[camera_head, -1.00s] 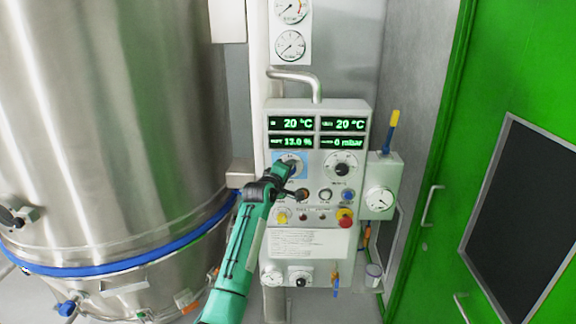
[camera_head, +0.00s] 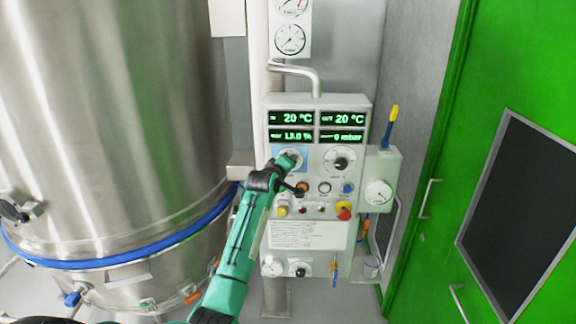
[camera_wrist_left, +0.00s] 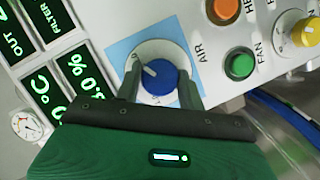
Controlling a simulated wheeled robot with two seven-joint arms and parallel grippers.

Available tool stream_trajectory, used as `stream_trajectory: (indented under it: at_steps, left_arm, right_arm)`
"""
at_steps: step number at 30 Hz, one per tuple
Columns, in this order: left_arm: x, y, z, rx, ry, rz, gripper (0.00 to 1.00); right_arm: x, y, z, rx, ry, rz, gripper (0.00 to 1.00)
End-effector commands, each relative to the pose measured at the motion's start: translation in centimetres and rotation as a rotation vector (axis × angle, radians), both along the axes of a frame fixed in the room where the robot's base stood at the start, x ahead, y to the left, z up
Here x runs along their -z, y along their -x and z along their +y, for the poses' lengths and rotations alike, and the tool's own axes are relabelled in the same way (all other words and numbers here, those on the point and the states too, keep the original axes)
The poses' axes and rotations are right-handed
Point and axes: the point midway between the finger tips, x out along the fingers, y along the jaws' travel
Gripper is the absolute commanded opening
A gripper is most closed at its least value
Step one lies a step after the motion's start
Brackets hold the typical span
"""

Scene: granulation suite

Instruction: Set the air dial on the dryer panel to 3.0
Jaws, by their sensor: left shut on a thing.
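The air dial is a blue knob (camera_wrist_left: 160,88) with a white pointer mark, on a round white scale over a light-blue square of the dryer panel (camera_head: 357,115). "AIR" is printed beside it in the left wrist view. The pointer tilts to the upper left in that view; the scale figures are too hidden to read. My left gripper (camera_wrist_left: 159,84) is shut on the knob, one finger on each side. In the head view my left gripper (camera_head: 287,163) covers much of the dial. My right gripper is not in view.
A second dial (camera_head: 340,160) with a black knob sits right of the air dial. Push buttons, a yellow knob (camera_wrist_left: 307,32) and a red-yellow stop button (camera_head: 344,211) are close by. A steel vessel (camera_head: 110,120) stands left, a green door (camera_head: 440,215) right.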

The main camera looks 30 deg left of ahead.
Motion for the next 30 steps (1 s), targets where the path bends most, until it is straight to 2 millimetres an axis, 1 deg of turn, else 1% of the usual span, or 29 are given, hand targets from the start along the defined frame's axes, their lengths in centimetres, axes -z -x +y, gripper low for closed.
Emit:
stream_trajectory:
  at_steps: [1, 2, 3, 5, 14, 17, 20, 23, 30]
  left_arm:
    - [-0.3, 0.0, 0.1, -0.002, -0.004, -0.005, 0.17]
    - [-0.3, 0.0, 0.1, -0.002, -0.004, -0.005, 0.41]
    - [-0.3, 0.0, 0.1, -0.002, -0.004, -0.005, 0.49]
    - [-0.2, 0.0, 0.1, -0.002, -0.002, -0.004, 0.61]
    - [-0.1, 0.0, 0.0, 0.0, 0.0, -0.001, 0.61]
    - [0.0, 0.4, -0.1, 0.0, 0.0, -0.001, 0.61]
    - [-0.1, 1.2, -0.3, 0.0, -0.001, -0.004, 0.61]
    - [-0.3, 2.6, -0.5, 0.0, -0.002, -0.003, 0.61]
    - [-1.1, 6.4, -1.4, 0.0, -0.001, -0.005, 0.61]
  right_arm:
    - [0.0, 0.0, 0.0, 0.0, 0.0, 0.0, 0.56]
    - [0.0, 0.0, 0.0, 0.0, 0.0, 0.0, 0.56]
    - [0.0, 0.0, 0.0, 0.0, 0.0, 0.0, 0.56]
    - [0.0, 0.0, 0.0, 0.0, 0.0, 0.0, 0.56]
    - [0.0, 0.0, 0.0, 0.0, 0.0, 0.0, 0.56]
    - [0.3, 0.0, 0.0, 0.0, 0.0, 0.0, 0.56]
    - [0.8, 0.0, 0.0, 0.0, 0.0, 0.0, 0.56]
    - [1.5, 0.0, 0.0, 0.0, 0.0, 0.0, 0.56]
    - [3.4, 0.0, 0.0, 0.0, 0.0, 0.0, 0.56]
